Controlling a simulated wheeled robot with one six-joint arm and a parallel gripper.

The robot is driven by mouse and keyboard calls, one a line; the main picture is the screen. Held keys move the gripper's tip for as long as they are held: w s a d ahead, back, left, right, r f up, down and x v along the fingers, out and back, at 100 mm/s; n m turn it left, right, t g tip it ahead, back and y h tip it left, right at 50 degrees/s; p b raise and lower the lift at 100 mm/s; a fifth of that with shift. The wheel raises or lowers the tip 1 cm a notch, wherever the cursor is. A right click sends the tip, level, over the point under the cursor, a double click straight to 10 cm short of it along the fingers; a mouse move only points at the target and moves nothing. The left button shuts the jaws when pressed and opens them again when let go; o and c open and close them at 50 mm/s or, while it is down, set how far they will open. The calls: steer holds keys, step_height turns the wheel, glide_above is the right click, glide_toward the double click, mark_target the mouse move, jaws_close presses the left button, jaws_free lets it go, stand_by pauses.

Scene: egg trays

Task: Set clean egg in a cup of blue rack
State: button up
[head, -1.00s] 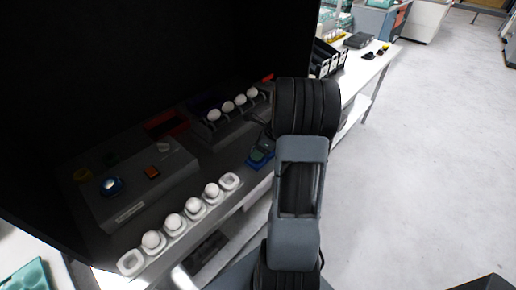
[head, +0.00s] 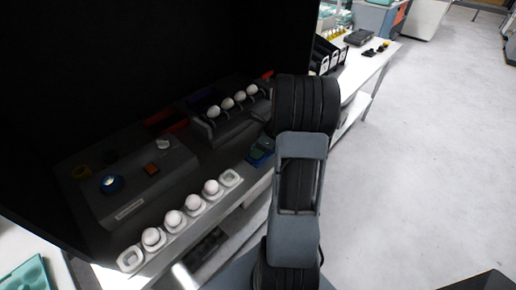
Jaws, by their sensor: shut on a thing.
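My gripper is not visible; my arm's dark upper joint hides the area in front of it, so anything held there is hidden too. Several white eggs (head: 173,219) sit in a row of white cups at the bench's front edge. The cup at the near left end (head: 130,259) and the cup at the far right end (head: 230,178) are empty. More white eggs (head: 227,103) sit in a line on a dark stand behind. A dim blue piece (head: 204,97) shows behind that stand; I cannot tell whether it is the blue rack.
A small blue item (head: 262,150) lies beside my arm. A dark enclosure covers the back. Open floor (head: 430,150) lies to the right.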

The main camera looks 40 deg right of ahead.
steer(key=o, duration=0.7)
steer(key=shift+c, duration=0.2)
steer(key=v, duration=1.4)
steer(key=shift+a, duration=0.15)
